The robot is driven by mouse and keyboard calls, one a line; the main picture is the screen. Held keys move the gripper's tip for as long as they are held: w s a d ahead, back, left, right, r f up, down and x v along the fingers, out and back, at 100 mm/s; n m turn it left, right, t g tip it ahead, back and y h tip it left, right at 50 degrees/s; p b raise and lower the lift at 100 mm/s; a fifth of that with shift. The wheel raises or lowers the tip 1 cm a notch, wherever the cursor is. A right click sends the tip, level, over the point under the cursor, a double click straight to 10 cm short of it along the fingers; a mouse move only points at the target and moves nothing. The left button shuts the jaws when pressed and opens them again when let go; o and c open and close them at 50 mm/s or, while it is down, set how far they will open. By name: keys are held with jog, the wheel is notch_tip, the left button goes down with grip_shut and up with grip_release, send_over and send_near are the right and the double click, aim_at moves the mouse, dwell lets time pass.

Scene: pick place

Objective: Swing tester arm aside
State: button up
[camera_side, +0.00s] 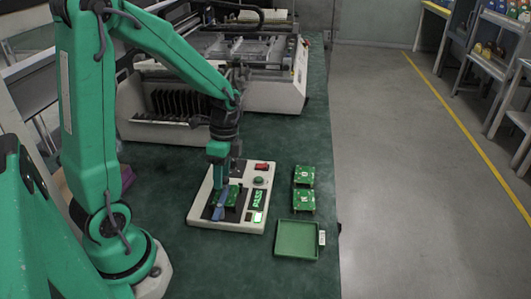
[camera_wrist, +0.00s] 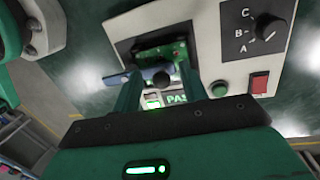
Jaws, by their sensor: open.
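The white tester (camera_side: 240,217) stands on the green bench and also shows in the wrist view (camera_wrist: 207,60). A green circuit board (camera_wrist: 165,50) sits in its dark recess. The blue tester arm (camera_wrist: 148,73) lies across the board's near edge, with a dark knob (camera_wrist: 161,79) on it; in the side view the blue arm (camera_side: 219,212) is partly hidden by my gripper. The PASS sign (camera_side: 258,199) is lit green. My gripper (camera_wrist: 161,76) is open, its fingers on either side of the knob. I cannot tell whether they touch it.
Two green boards (camera_side: 304,188) lie right of the tester. An empty-looking green tray (camera_side: 297,239) is in front of them near the bench's right edge. A rack of dark boards (camera_side: 180,104) and a large machine (camera_side: 273,92) stand behind. The tester carries a dial (camera_wrist: 268,27) and red switch (camera_wrist: 260,83).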

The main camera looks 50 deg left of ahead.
notch_tip(320, 180, up, 8)
jog(key=w, duration=0.1)
jog(key=shift+w+a+f, duration=0.15)
dwell(0.5)
jog(key=s+d+r+n+t, duration=0.7)
jog(key=d+r+n, duration=0.1)
jog(key=n, duration=0.1)
jog(key=shift+s+r+n+t+y, duration=0.15)
jog(key=shift+s+n+t+y, duration=0.15)
jog(key=shift+s+n, duration=0.1)
dwell(0.5)
jog(key=shift+w, duration=0.1)
